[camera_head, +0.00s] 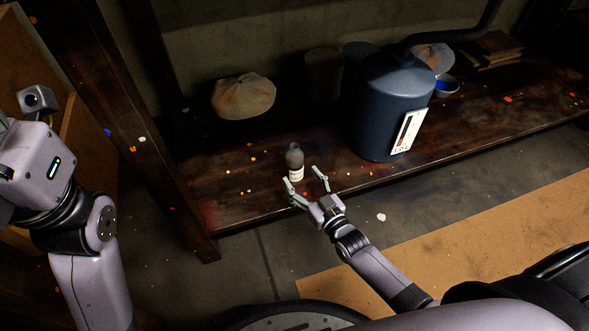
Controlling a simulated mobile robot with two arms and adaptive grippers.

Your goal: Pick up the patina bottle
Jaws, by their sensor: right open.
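The patina bottle (294,160) is a small dark bottle with a pale label. It stands upright on the dark wooden shelf (240,206), near its front edge. My right gripper (304,175) is open, with its fingers pointing toward the bottle. The left finger tip is just in front of the bottle's base and the other finger is to its right. I cannot tell whether either finger touches it. My left arm (40,165) is at the left edge, and its gripper is not clearly visible.
A large blue container (390,105) with a white label stands right of the bottle. A crumpled cloth-like lump (243,96) lies behind left. A blue bowl (446,86) and stacked books (496,48) are at the back right. A wooden post (140,130) rises left of the shelf.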

